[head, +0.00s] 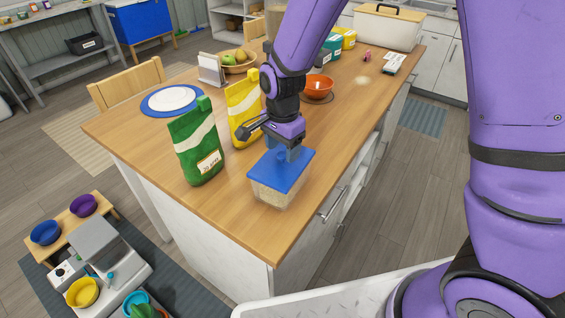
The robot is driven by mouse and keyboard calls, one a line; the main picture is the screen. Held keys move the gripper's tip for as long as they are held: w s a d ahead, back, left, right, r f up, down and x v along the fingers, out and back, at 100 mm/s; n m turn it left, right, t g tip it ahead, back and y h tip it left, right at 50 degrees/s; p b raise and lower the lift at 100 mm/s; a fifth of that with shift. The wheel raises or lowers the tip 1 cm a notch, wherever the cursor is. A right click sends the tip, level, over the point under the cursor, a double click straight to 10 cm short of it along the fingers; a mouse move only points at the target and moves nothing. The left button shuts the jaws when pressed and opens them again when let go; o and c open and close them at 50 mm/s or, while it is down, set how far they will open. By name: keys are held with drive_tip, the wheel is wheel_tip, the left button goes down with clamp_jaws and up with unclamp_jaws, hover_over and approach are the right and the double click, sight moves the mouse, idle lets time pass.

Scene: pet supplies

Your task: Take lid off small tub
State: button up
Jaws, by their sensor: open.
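The small tub (270,194) is a clear box with pale contents, standing on the wooden counter near its front corner. Its flat blue lid (280,172) lies on top and covers it. My purple and black gripper (290,152) is over the back edge of the lid, with its jaws pointing down. It is open. Whether its fingers touch the lid is not clear, as they are small and partly hidden by the wrist.
A green bag (196,149) and a yellow bag (243,108) stand left of the gripper. An orange bowl (318,88) sits behind it, and a plate (172,98) lies at the left. The wooden counter (335,140) is clear to the right of the tub.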

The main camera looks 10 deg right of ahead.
drive_tip(key=shift+f, duration=1.2)
drive_tip(key=c, duration=1)
drive_tip(key=shift+r, duration=0.15)
